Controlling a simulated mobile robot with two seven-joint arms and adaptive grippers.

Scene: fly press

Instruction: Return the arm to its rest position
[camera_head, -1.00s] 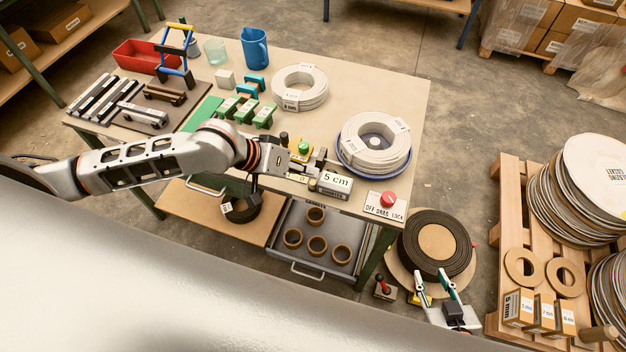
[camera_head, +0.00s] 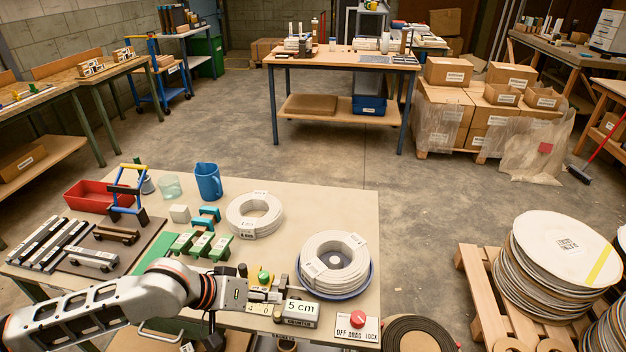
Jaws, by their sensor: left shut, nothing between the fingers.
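My left arm (camera_head: 120,297) comes in from the left, low over the front of the near table. My left gripper (camera_head: 273,296) is shut and empty. It is at the table's front edge, just left of the grey block marked "5 cm" (camera_head: 298,313) and by a yellow piece with a green knob (camera_head: 264,277). I cannot tell whether it touches either one. My right gripper is out of view.
A pallet of discs (camera_head: 560,262) stands right. Open floor (camera_head: 400,190) lies beyond the table.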

